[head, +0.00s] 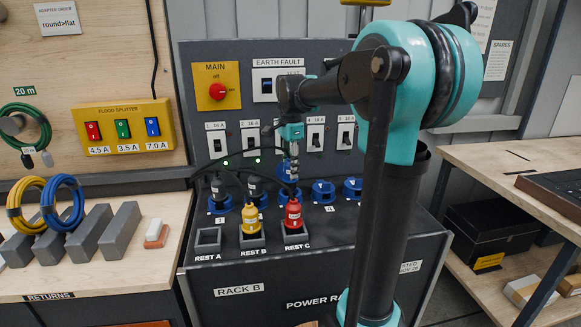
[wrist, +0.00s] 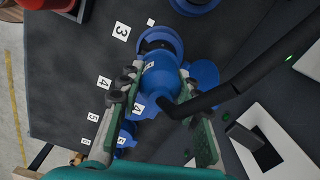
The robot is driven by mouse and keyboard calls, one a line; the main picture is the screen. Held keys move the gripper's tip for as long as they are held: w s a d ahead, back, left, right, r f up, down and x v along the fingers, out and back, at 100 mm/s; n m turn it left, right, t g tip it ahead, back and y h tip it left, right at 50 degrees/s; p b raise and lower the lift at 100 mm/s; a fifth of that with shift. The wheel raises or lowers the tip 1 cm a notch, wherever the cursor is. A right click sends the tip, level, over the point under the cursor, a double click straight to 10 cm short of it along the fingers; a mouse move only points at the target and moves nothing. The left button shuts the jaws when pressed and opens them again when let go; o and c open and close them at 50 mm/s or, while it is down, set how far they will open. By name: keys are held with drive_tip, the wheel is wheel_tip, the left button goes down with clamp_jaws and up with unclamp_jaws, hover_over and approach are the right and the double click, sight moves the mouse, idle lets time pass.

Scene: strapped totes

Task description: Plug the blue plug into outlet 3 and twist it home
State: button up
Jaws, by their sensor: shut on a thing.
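The blue plug (wrist: 162,76) is held between the two green-padded fingers of my gripper (wrist: 160,88), which also shows in the head view (head: 291,170). A black cable leaves the plug toward the upper right in the wrist view. Just past the plug's far end is the blue ring of outlet 3 (wrist: 154,36), beside the label 3 (wrist: 121,31). The plug overlaps part of that ring, so I cannot tell whether it is inside the outlet or just above it. In the head view the gripper and the red plug hide much of this spot.
Dark plugs stand in outlet 1 (head: 218,190) and outlet 2 (head: 254,187). Outlet 4 (head: 323,192) and outlet 5 (head: 352,188) look empty. A yellow plug (head: 250,219) sits in REST B and a red plug (head: 293,215) in REST C. REST A (head: 208,238) is empty.

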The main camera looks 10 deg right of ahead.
drive_tip(key=shift+f, duration=2.05)
idle(1.1)
drive_tip(key=shift+m, duration=1.5)
drive_tip(key=shift+m, duration=1.4)
clamp_jaws()
drive_tip(key=m, duration=0.2)
drive_tip(key=shift+m, duration=0.3)
